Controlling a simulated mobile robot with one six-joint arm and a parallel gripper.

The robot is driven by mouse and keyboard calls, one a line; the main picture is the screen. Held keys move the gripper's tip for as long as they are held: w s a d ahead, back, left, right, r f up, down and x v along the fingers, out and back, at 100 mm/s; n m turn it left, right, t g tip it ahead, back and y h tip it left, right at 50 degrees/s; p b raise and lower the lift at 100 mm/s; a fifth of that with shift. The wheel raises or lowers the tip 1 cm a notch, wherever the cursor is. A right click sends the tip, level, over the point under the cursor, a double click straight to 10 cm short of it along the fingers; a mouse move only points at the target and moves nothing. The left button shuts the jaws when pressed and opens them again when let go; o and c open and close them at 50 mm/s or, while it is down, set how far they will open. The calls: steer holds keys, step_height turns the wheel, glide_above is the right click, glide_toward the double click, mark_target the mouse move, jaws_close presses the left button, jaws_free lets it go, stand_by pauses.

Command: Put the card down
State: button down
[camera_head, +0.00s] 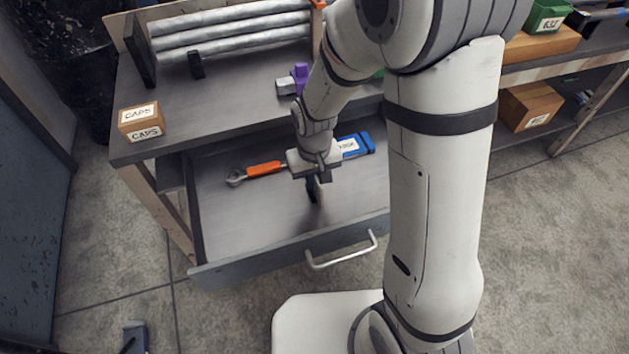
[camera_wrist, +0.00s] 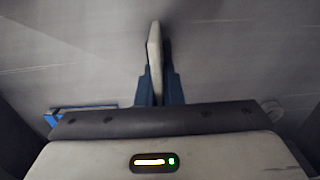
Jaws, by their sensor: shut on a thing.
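My gripper (camera_head: 315,188) is over the open drawer (camera_head: 230,215), pointing down. In the wrist view its blue-grey fingers (camera_wrist: 160,85) are shut on a thin pale card (camera_wrist: 154,45), seen nearly edge-on. The card stands upright between the fingers. In the head view the card is hard to tell from the dark fingers, and whether its lower edge touches the drawer floor cannot be told.
Behind my gripper lie an orange-handled wrench (camera_head: 263,169) and a blue item with a white label (camera_head: 364,144). The drawer's front and left floor are clear. The drawer handle (camera_head: 342,255) sticks out. On the bench are a CAPS box (camera_head: 140,121) and several pipes (camera_head: 230,32).

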steer(key=shift+f, duration=0.2)
steer(key=c, duration=1.6)
jaws_free()
steer(key=shift+r, duration=0.1)
steer(key=shift+o, duration=0.2)
step_height(320, 180, up, 12)
steer(key=p, duration=0.3)
steer(key=shift+r, duration=0.15)
steer(key=s+d+r+m+t, duration=0.1)
steer(key=s+d+r+m, duration=0.2)
steer(key=s+d+r, duration=0.4)
steer(key=s+d, duration=0.4)
steer(key=d, duration=0.1)
steer(key=shift+s+d+t, duration=0.15)
steer(key=shift+s+t, duration=0.1)
steer(key=shift+t, duration=0.05)
